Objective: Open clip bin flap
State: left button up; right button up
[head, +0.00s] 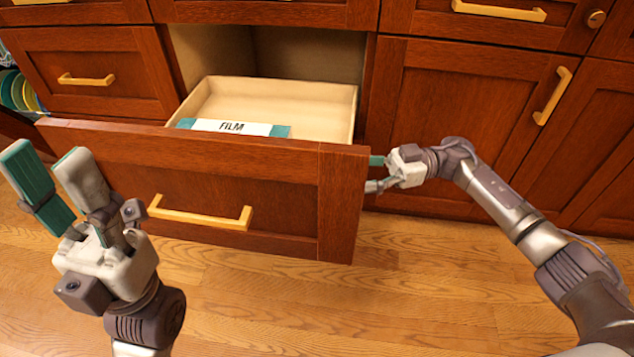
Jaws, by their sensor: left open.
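I see no clip bin or flap that I can make out. A wooden drawer (280,185) with a gold handle (200,216) stands pulled out, in the middle of the head view. Inside it lies a teal and white item marked FILM (232,127), partly hidden by the drawer front. My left gripper (45,158) is open and empty, fingers up, in front of the drawer's left end. My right gripper (374,174) is at the right end of the drawer front. Its fingertips are partly hidden there, so I cannot tell its opening or contact.
Closed cabinet doors (460,110) with gold handles stand to the right. A closed drawer (90,75) is at the left. Colourful plates (18,92) show at the far left edge. The wooden floor (400,300) is clear in front.

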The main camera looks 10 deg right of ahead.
jog(key=a, duration=0.2)
jog(key=a+b, duration=0.1)
jog(key=a, duration=0.2)
jog(key=a+b, duration=0.1)
jog(key=a, duration=0.2)
jog(key=shift+s+a, duration=0.25)
grip_shut()
